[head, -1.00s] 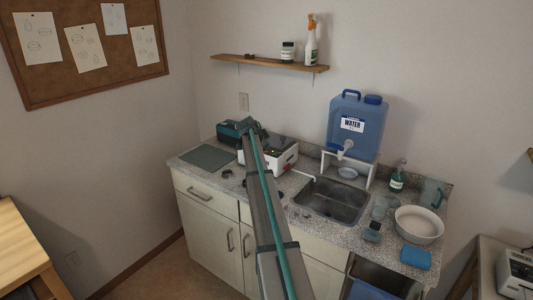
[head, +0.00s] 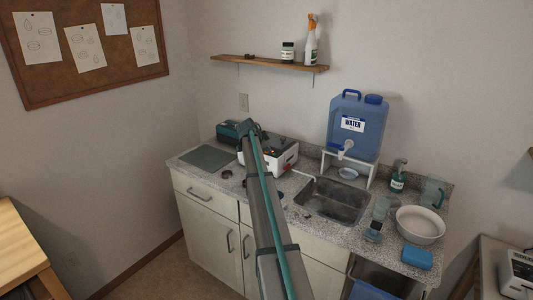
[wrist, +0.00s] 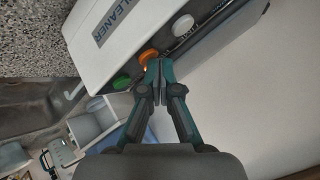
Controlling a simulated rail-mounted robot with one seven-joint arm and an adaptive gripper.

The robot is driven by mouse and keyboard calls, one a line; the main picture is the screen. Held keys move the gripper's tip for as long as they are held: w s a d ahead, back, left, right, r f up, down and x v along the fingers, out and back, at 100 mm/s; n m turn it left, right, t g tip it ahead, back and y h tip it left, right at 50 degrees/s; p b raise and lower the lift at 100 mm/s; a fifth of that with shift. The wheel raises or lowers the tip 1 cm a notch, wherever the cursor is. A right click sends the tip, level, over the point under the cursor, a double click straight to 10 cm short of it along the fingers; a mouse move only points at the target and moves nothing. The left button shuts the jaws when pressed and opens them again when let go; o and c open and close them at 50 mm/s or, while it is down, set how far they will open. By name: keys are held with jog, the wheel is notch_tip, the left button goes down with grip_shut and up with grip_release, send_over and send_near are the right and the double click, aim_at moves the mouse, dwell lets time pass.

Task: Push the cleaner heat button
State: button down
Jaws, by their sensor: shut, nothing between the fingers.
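The cleaner (wrist: 110,25) is a white box labelled CLEANER. In the wrist view its dark-edged front carries a green button (wrist: 122,82), an orange button (wrist: 148,55) and a white knob (wrist: 182,25). No button label is readable, so I cannot tell by text which is heat. My gripper (wrist: 160,66) is shut and empty, with its tips right beside the orange button; I cannot tell whether they touch it. A small orange glow shows just below that button. In the head view the cleaner (head: 284,160) stands on the counter, partly hidden by my arm.
The sink (head: 335,200) lies right of the cleaner, with a blue water jug (head: 356,125) on a stand behind it. A white bowl (head: 418,225) and blue sponge (head: 416,258) are at the counter's right end. A grey-green mat (head: 206,158) lies at the left.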

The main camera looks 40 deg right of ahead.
jog(key=shift+r, duration=0.6)
dwell(0.3)
jog(key=shift+r, duration=3)
